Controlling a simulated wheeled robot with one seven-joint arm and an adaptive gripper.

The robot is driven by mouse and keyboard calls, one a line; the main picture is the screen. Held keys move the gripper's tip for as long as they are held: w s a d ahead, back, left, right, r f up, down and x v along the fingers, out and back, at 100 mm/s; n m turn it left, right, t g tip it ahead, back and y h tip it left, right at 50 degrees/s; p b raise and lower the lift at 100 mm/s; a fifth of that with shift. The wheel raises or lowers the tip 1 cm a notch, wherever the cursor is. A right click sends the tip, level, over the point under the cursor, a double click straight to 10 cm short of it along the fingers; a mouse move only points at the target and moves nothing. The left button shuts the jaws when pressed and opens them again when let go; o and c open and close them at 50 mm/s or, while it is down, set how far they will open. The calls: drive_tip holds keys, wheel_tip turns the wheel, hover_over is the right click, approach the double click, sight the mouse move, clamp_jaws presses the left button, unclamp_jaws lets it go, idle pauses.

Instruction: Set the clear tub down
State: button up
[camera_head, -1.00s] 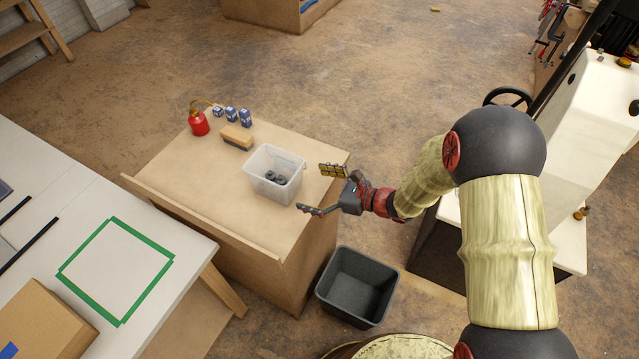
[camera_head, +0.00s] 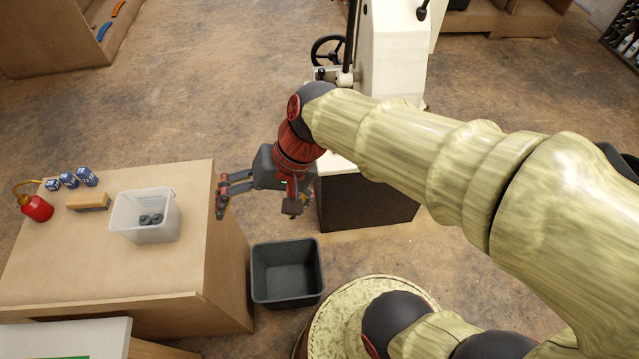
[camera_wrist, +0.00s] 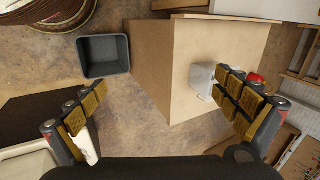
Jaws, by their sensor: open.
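The clear tub (camera_head: 145,228) stands upright on the wooden cabinet top, towards its right side, with a few dark round pieces inside. In the wrist view the tub (camera_wrist: 202,78) shows beyond one finger, partly hidden by it. My gripper (camera_head: 256,205) is open and empty. It hangs in the air off the right side of the cabinet, apart from the tub. In the wrist view the two fingers of my gripper (camera_wrist: 165,112) are spread wide with nothing between them.
The wooden cabinet (camera_head: 95,275) also holds a red oil can (camera_head: 37,209), a brush (camera_head: 88,202) and several small blue boxes (camera_head: 69,180). A dark open bin (camera_head: 287,272) stands on the floor to its right. A white machine (camera_head: 388,75) stands behind my arm.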

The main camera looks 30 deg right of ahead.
drive_tip(key=s+d+r+n+t+h, duration=0.1)
drive_tip(key=s+d+r+n+h, duration=0.1)
drive_tip(key=d, duration=0.3)
drive_tip(key=s+d+r+n+t+h, duration=0.2)
drive_tip(key=d+r+h, duration=0.1)
drive_tip(key=d, duration=0.3)
drive_tip(key=shift+d+r+t, duration=0.15)
drive_tip(key=shift+d+t, duration=0.15)
